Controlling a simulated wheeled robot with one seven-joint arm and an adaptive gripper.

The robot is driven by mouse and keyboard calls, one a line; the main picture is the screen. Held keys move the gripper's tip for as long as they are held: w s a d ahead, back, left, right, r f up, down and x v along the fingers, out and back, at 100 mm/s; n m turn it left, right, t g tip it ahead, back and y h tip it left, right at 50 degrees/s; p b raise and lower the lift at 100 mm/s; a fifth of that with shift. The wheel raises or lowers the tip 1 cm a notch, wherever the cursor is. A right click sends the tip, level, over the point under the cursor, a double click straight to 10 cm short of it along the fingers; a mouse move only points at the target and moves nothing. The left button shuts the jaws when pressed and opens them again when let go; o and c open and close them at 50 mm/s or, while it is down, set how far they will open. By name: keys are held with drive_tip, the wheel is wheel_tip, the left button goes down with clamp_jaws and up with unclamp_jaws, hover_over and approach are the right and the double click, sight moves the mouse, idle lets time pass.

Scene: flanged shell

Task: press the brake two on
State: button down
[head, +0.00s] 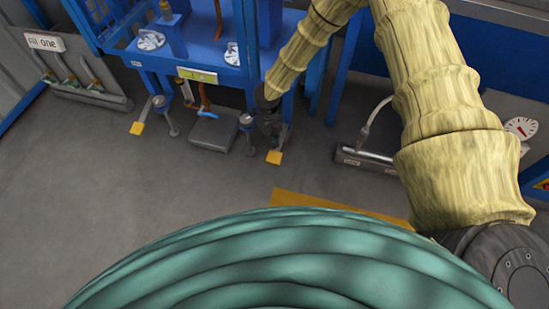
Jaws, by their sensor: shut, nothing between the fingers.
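A blue cart (200,55) stands at the top middle. Two yellow pedals show low at its feet: a left yellow pedal (137,128) and a right yellow pedal (274,157). No label is readable on either, so I cannot tell by marking which is brake two. My gripper (273,138) is dark, shut and empty, pointing down at the cart's front right foot. Its tip is right by the right pedal, just behind it in the picture; I cannot tell whether they touch. The gripper hides part of that foot.
A "Fill one" panel (45,42) is at the upper left. A grey unit with a metal bar (366,158) and a dial gauge (521,127) are at right. The floor at left is clear.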

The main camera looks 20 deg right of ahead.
sight(273, 155)
idle(0.4)
drive_tip(key=f+b, duration=0.6)
drive_tip(key=f, duration=0.1)
drive_tip(key=shift+s+d, duration=0.1)
drive_tip(key=shift+s, duration=0.25)
drive_tip(key=shift+f+b, duration=0.6)
drive_tip(key=shift+f, duration=1.2)
drive_tip(key=shift+r, duration=0.1)
drive_tip(key=w, duration=0.1)
drive_tip(key=w+a+r+p, duration=0.1)
drive_tip(key=shift+w+a, duration=0.1)
drive_tip(key=shift+w, duration=0.3)
